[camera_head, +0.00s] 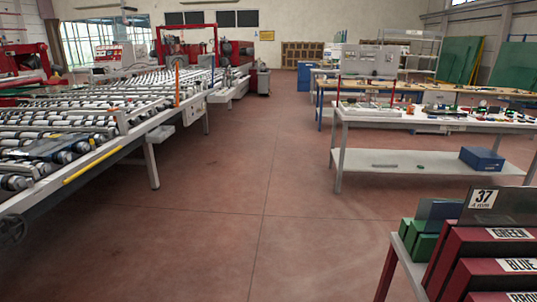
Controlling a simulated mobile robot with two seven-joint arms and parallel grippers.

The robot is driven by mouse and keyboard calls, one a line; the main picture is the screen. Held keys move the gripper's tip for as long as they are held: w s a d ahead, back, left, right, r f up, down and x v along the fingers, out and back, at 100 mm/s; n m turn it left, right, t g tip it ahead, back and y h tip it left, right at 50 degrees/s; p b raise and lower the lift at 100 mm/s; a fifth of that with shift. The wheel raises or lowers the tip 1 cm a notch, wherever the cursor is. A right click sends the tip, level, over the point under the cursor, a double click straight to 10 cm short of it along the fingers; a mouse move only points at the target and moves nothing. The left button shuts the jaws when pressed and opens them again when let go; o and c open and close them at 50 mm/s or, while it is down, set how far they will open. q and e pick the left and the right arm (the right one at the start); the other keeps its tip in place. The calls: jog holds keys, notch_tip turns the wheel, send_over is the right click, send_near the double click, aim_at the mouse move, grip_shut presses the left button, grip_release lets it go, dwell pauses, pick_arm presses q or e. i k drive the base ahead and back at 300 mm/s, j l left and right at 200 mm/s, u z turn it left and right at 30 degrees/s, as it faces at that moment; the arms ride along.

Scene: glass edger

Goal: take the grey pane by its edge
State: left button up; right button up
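A dark grey pane (513,207) stands upright in the red rack (461,238) at the lower right, its upper part showing above the slot dividers. I cannot tell for sure which of the two is the grey pane. The lower edges of both are hidden. Neither of my grippers is in view.
The rack labels read "GREEN" and "BLUE"; a third is cut off. A white workbench (430,122) with small items and a blue box (481,159) on its shelf stands behind. A long roller conveyor (90,115) runs along the left. The red floor (240,200) between is clear.

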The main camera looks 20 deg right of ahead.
aim_at(494, 206)
jog(key=i+z, duration=0.2)
jog(key=z, duration=0.25)
jog(key=i+j+z, duration=0.1)
jog(key=z, duration=0.35)
jog(key=i+j+z, duration=0.2)
jog(key=z, duration=0.3)
jog(key=i+j+z, duration=0.1)
jog(key=z, duration=0.35)
jog(key=i+j+z, duration=0.1)
jog(key=j+z, duration=0.35)
jog(key=i+j+z, duration=0.1)
jog(key=z, duration=0.25)
jog(key=j+z, duration=0.15)
jog(key=z, duration=0.2)
jog(key=i+j+z, duration=0.1)
jog(key=z, duration=0.25)
jog(key=i+j+z, duration=0.1)
jog(key=j+z, duration=0.9)
jog(key=j, duration=0.1)
